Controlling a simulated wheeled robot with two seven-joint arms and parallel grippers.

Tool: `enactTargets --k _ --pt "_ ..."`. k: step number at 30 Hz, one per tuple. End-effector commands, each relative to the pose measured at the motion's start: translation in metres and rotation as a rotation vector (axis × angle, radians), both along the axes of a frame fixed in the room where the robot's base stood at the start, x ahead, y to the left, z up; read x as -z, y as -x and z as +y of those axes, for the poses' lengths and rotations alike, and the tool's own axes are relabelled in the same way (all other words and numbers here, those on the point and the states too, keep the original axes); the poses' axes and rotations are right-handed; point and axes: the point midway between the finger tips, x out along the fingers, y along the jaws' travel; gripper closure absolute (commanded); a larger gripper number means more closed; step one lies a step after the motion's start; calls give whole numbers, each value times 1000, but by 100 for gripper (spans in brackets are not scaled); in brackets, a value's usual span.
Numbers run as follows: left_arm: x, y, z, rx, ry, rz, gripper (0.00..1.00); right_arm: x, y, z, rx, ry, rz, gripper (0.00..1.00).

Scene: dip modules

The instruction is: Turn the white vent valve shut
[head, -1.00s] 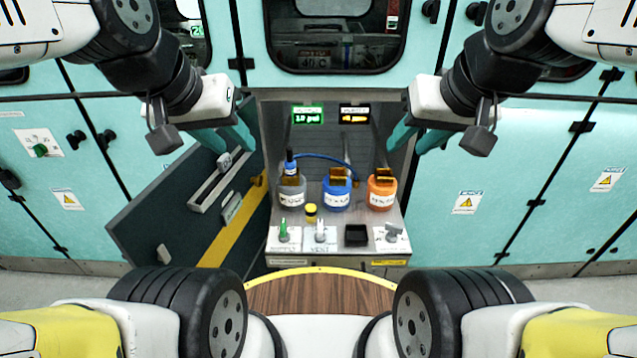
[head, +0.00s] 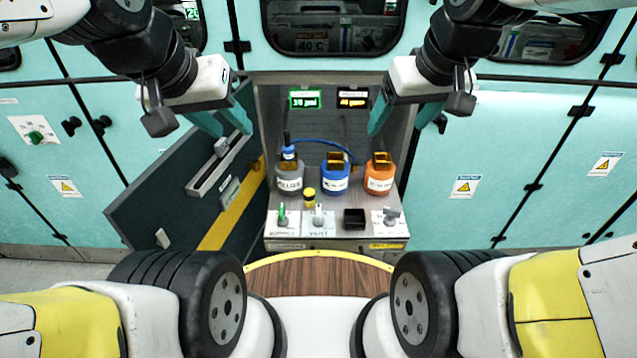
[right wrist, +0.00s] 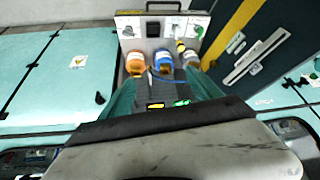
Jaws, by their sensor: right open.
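The white vent valve (head: 319,214) stands on the sloped front panel of the recessed station, on a label that seems to read VENT, right of the green supply valve (head: 282,213). Its handle looks roughly upright; its exact turn is too small to tell. It also shows upside down in the right wrist view (right wrist: 176,31). My left gripper (head: 222,120) is open and empty, up and left of the station. My right gripper (head: 403,118) is open and empty, up and right of the valve. Neither touches anything on the panel.
Grey (head: 289,178), blue (head: 335,181) and orange (head: 379,179) bottles stand behind the valves. A yellow-capped vial (head: 309,197), a black holder (head: 354,217) and a grey valve (head: 390,216) are close by. An open dark door (head: 160,205) stands left. Two small displays glow above.

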Motion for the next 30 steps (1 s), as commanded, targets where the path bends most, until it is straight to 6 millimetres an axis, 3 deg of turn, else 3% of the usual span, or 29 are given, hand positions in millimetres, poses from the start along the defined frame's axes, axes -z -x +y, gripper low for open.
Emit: enactTargets --k 8,15,24,30 --pt "0 0 0 0 0 0 64 64 -78 26 -375 239 129 27" --pt "0 0 0 0 0 0 64 147 -129 65 -742 367 219 27" --pt "0 0 0 0 0 0 64 266 -153 120 -1165 417 287 27" --pt "0 0 0 0 0 0 64 303 -151 137 -1290 417 296 27"
